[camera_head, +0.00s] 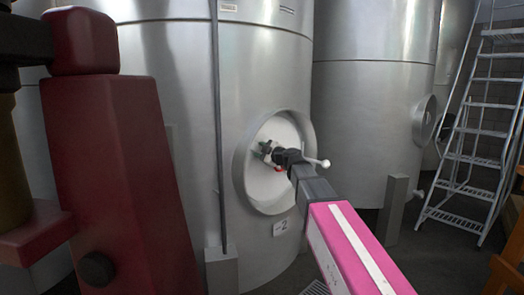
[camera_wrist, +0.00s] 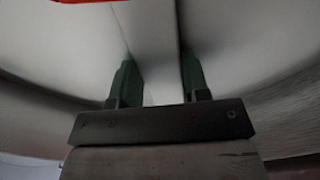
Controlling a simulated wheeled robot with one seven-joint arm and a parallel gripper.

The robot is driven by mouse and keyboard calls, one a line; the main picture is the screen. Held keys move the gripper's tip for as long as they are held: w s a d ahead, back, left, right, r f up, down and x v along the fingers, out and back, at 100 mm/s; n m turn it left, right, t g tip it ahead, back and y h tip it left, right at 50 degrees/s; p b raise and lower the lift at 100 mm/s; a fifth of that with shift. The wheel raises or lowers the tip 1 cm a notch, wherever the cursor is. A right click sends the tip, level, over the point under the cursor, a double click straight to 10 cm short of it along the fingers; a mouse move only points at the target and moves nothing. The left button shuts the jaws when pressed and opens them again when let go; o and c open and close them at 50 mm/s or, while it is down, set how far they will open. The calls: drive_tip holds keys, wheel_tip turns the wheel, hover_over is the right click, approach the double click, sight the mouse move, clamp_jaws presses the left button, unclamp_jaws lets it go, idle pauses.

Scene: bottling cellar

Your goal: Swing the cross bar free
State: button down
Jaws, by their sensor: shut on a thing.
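The round manway door (camera_head: 262,186) is set in a raised ring low on the near steel tank (camera_head: 170,60). My gripper (camera_head: 268,152) is in front of the door, its dark green fingers at the door's upper middle. In the wrist view, the fingers of my gripper (camera_wrist: 158,78) stand on both sides of a pale bar (camera_wrist: 152,40), which looks like the cross bar, and are shut on it. A white ball-ended handle (camera_head: 318,163) shows just right of my wrist. A small red part (camera_head: 278,169) shows below the fingers. My gripper hides most of the bar in the head view.
A second tank (camera_head: 370,90) with its own round hatch (camera_head: 424,120) stands at the right. A metal step ladder (camera_head: 480,120) is at the far right. A vertical pipe (camera_head: 217,130) runs down the near tank, left of the door.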

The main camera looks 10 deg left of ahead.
drive_tip(key=shift+s+f, duration=0.1)
drive_tip(key=shift+f, duration=0.05)
drive_tip(key=c, duration=0.6)
unclamp_jaws()
drive_tip(key=v, duration=1)
drive_tip(key=shift+s+d, duration=0.25)
drive_tip(key=shift+d, duration=0.05)
